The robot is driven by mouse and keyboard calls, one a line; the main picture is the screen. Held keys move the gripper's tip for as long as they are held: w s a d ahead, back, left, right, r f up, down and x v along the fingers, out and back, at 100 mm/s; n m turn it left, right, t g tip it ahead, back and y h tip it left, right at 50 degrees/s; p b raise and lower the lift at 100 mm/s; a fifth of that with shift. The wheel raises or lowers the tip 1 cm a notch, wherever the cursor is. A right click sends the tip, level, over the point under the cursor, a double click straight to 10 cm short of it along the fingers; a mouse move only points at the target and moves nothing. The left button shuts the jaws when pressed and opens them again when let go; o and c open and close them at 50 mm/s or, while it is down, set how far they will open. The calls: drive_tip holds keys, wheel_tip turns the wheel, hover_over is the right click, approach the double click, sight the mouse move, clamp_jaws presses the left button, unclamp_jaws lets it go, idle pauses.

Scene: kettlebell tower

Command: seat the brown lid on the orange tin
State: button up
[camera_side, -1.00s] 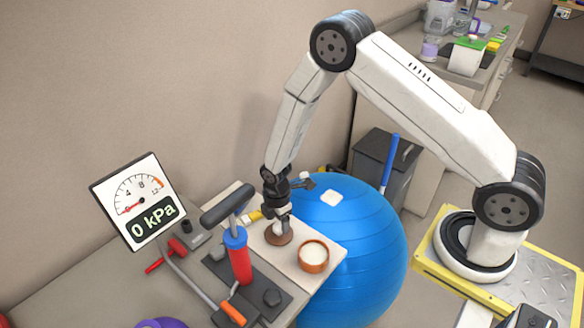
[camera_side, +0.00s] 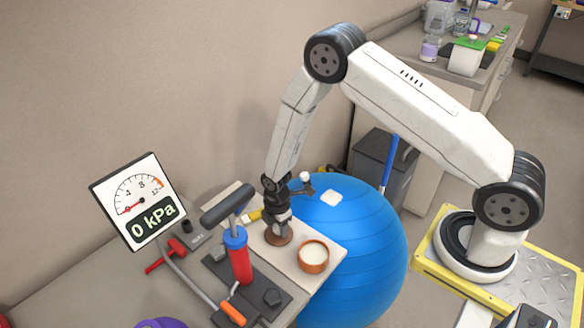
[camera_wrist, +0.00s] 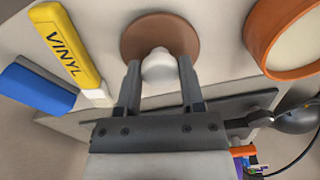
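The brown lid (camera_side: 290,238), a round disc, lies flat on the pale board; in the wrist view the lid (camera_wrist: 185,38) has a white knob (camera_wrist: 158,66) at its middle. The orange tin (camera_side: 314,268) stands open on the board, to the right of the lid and nearer the camera, with pale contents; its rim (camera_wrist: 256,40) is cut off at the right of the wrist view. My gripper (camera_wrist: 159,72) is open, pointing down over the lid, one finger on each side of the knob with thin gaps visible.
A red pump (camera_side: 239,262) with a black handle stands left of the lid on a dark plate. A large blue ball (camera_side: 370,240) sits beside the board. A yellow vinyl item (camera_wrist: 65,45) and a blue block (camera_wrist: 38,88) lie near the lid. A gauge (camera_side: 138,200) reads 0 kPa.

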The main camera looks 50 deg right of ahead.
drive_tip(key=shift+c, duration=0.3)
clamp_jaws()
drive_tip(key=shift+r, duration=0.9)
drive_tip(key=shift+r, duration=3.65)
drive_tip(key=s+r+n, duration=0.2)
drive_tip(key=s, duration=1)
drive_tip(key=shift+s+a+r, duration=0.15)
drive_tip(key=shift+a+r, duration=0.05)
drive_tip(key=shift+r, duration=0.05)
